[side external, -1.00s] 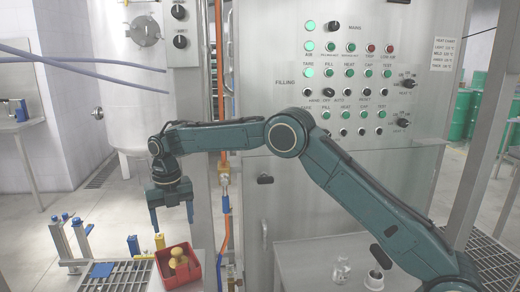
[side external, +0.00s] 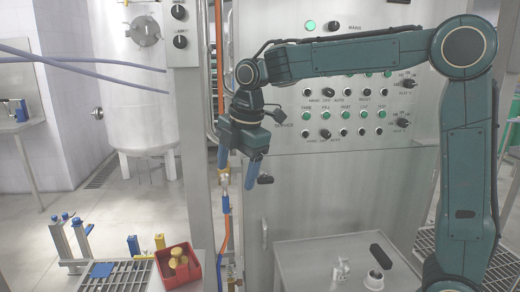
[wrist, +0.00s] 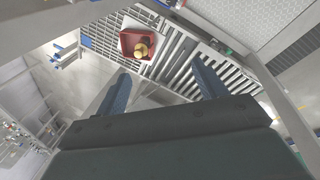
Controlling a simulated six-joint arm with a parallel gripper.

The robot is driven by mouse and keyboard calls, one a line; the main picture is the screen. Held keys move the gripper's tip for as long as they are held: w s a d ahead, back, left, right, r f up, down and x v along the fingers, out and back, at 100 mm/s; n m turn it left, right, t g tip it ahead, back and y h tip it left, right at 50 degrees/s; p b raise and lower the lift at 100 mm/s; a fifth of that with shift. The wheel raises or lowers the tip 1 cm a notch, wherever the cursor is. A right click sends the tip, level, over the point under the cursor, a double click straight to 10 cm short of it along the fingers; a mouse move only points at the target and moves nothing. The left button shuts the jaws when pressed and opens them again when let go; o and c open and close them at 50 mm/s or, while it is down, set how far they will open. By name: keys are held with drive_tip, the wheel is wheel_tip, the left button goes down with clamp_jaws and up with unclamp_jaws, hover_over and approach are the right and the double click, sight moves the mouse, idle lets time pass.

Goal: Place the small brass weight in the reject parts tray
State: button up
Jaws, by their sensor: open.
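My gripper (side external: 238,167) is open and empty, pointing down, well above and to the right of the tray. Its two blue fingers (wrist: 160,68) are spread wide in the wrist view, with nothing between them.
A blue block (side external: 133,245) and a yellow block (side external: 159,241) stand behind the tray. A blue-and-steel fixture (side external: 83,240) is at the left. Small parts (side external: 342,271) sit on a steel surface (side external: 310,254) at the right. An upright post and orange pipe (side external: 226,240) rise beside the tray.

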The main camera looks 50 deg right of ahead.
drive_tip(key=s+d+f+m+t, duration=0.1)
drive_tip(key=s+d+m, duration=0.1)
drive_tip(key=s+m, duration=0.6)
drive_tip(key=s+d+f+m+t, duration=0.2)
drive_tip(key=s+m, duration=0.6)
drive_tip(key=s, duration=0.8)
drive_tip(key=shift+s+m, duration=0.4)
